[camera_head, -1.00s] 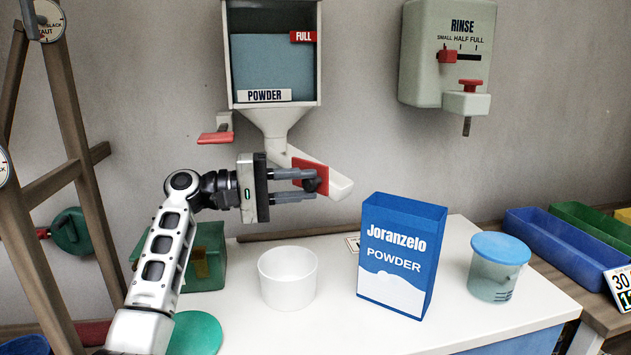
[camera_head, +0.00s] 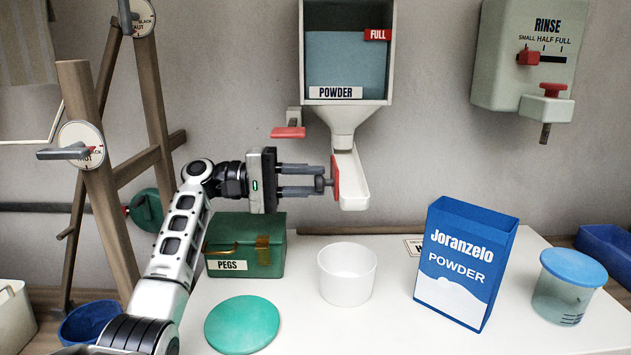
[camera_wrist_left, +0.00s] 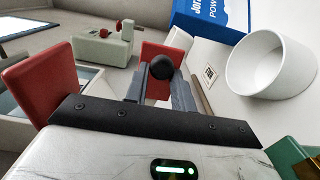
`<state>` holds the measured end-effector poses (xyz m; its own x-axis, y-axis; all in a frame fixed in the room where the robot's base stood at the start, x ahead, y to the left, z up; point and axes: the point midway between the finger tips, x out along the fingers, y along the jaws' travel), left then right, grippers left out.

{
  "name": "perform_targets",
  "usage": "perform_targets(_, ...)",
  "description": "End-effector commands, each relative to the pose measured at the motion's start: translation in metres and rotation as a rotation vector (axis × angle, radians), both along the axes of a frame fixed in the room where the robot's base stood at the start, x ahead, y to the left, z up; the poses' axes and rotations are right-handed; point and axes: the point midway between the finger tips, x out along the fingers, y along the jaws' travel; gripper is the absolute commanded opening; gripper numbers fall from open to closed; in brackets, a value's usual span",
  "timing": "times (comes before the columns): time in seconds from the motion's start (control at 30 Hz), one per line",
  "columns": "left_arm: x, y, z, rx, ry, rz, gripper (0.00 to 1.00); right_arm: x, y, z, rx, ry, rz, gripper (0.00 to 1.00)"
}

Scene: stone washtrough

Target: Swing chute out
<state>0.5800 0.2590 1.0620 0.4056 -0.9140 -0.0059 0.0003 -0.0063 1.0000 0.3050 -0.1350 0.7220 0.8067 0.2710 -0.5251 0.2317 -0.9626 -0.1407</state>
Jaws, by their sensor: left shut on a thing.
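The white chute (camera_head: 352,178) hangs below the funnel of the powder hopper (camera_head: 347,66) and points out toward me, over the back of the white counter. A red plate (camera_head: 336,178) with a dark round knob (camera_head: 328,182) sits on its left side. My left gripper (camera_head: 318,181) comes from the left and is shut on the knob. In the left wrist view the black knob (camera_wrist_left: 161,65) sits between the fingers, in front of the red plate (camera_wrist_left: 158,52). My right gripper is not in view.
A white tub (camera_head: 347,284) stands below and in front of the chute. The blue powder box (camera_head: 462,262) and a blue-lidded jar (camera_head: 567,285) stand to the right. A green pegs box (camera_head: 246,258) and green disc (camera_head: 242,325) lie under my left arm. A red lever (camera_head: 288,132) is left of the funnel.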

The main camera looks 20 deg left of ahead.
Motion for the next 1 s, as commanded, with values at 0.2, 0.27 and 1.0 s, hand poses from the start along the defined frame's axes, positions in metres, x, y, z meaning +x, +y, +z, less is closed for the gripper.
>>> perform_targets(0.2, 0.004, 0.006, 0.004, -0.006, -0.005, 0.024, 0.0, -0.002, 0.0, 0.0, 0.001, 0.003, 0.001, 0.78)
perform_targets(0.27, 0.004, 0.006, 0.004, -0.007, -0.006, 0.023, 0.0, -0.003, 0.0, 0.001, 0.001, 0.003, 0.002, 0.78)
perform_targets(1.0, 0.0, 0.016, 0.002, -0.005, -0.003, 0.013, 0.46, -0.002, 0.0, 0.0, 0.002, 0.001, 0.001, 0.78)
